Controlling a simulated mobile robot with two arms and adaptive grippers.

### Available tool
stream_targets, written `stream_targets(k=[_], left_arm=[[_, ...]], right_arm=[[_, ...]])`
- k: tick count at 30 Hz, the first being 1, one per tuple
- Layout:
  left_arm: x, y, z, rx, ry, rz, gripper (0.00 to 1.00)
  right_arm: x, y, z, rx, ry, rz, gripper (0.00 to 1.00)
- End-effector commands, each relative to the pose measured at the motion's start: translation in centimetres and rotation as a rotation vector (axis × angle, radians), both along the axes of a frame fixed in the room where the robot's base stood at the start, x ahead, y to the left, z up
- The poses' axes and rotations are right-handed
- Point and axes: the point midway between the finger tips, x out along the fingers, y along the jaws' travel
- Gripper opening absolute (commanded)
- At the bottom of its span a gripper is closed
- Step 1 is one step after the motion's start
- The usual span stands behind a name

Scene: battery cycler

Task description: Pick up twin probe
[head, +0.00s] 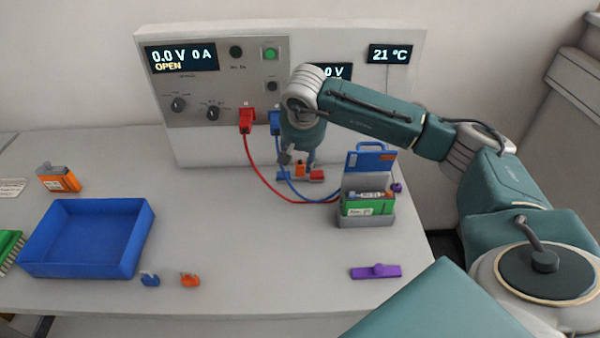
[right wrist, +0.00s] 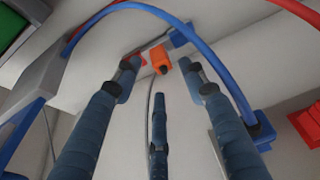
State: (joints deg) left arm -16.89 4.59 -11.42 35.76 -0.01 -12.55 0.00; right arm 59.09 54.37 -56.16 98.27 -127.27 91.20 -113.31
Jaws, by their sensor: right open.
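The twin probe (head: 300,171) seems to be the small orange piece with red and blue parts beside it, on the bench in front of the cycler panel. My right gripper (head: 298,156) is just above it, pointing down, and partly hides it. In the right wrist view, the orange block (right wrist: 160,60) lies beyond the fingertips, with a blue part (right wrist: 181,37) beside it. The fingers of my right gripper (right wrist: 160,82) are spread apart with nothing between them. I cannot tell whether they touch the probe. My left gripper is not in view.
Red (head: 247,121) and blue (head: 275,122) plugs sit in the panel. Their cables arc close to the gripper towards a grey holder (head: 366,221) with a green battery. A blue tray (head: 140,240), small blue and orange pieces, and a purple piece (head: 376,271) lie in front. The bench centre is clear.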

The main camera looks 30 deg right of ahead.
Motion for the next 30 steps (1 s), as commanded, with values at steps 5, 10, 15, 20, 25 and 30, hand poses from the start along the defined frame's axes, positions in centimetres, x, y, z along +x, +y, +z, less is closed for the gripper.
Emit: stream_targets(k=[5,10,15,20,25,30], left_arm=[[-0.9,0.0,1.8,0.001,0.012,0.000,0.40],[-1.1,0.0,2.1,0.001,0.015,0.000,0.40],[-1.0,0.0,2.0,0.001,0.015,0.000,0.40],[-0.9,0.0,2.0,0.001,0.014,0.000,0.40],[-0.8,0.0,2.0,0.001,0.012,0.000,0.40],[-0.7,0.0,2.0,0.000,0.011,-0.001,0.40]], right_arm=[[1.1,-0.3,-2.3,-0.001,0.008,-0.002,0.42],[1.6,-0.6,-4.0,-0.001,0.003,0.000,0.42],[1.7,-0.7,-4.2,-0.002,0.002,0.001,0.42],[1.7,-0.7,-4.1,-0.001,0.002,0.000,0.24],[1.7,-0.7,-4.1,-0.001,0.002,0.000,0.00],[1.7,-0.7,-4.1,-0.001,0.001,0.001,0.00]])
